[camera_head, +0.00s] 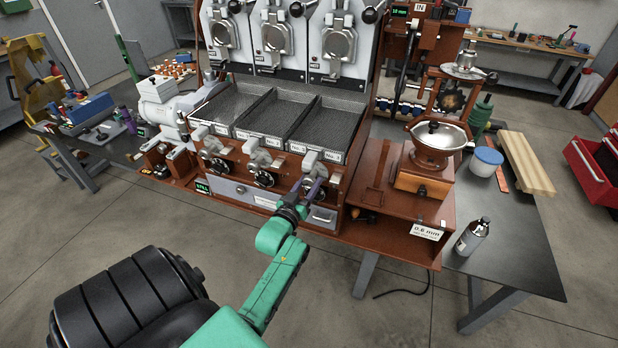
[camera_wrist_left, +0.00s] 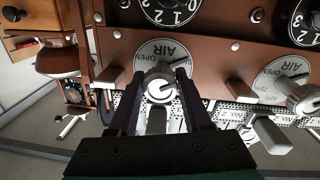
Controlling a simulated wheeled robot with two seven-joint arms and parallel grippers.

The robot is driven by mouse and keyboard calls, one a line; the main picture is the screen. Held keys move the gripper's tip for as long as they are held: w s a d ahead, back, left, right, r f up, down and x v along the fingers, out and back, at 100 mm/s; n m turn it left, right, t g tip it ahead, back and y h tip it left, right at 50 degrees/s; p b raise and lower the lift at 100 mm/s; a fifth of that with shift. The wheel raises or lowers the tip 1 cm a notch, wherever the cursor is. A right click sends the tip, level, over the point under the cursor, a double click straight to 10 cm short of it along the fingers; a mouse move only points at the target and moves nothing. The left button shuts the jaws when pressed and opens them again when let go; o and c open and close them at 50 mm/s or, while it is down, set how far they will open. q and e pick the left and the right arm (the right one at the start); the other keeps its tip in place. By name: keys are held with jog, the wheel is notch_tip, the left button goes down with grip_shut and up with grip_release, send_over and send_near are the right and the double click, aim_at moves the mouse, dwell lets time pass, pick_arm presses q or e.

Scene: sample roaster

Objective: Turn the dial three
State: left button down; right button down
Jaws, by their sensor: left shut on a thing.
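The roaster's third station, at the right under the tray marked No. 3, has a silver air knob (camera_wrist_left: 160,86) on a round white plate marked AIR and OPEN. My left gripper (camera_head: 313,186) reaches this station from the front. In the left wrist view, the left gripper's (camera_wrist_left: 157,78) dark fingers lie on either side of the silver knob and are shut on it. A black numbered dial (camera_wrist_left: 166,8) sits beside that plate, clear of the fingers. In the head view my gripper partly hides this station's dials. My right gripper is not in view.
The neighbouring station's air knob (camera_wrist_left: 304,96) and black dial (camera_head: 264,179) are close beside. A drawer handle (camera_head: 322,216) sits below the gripper. A grinder with a metal bowl (camera_head: 440,140) stands right, with a bottle (camera_head: 473,236) farther right. The floor in front is open.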

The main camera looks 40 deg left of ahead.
pick_arm(q)
jog(key=shift+c, duration=1.7)
grip_release()
jog(key=b+v, duration=0.2)
jog(key=v, duration=1.2)
jog(key=shift+s+d, duration=0.15)
jog(key=shift+s, duration=0.15)
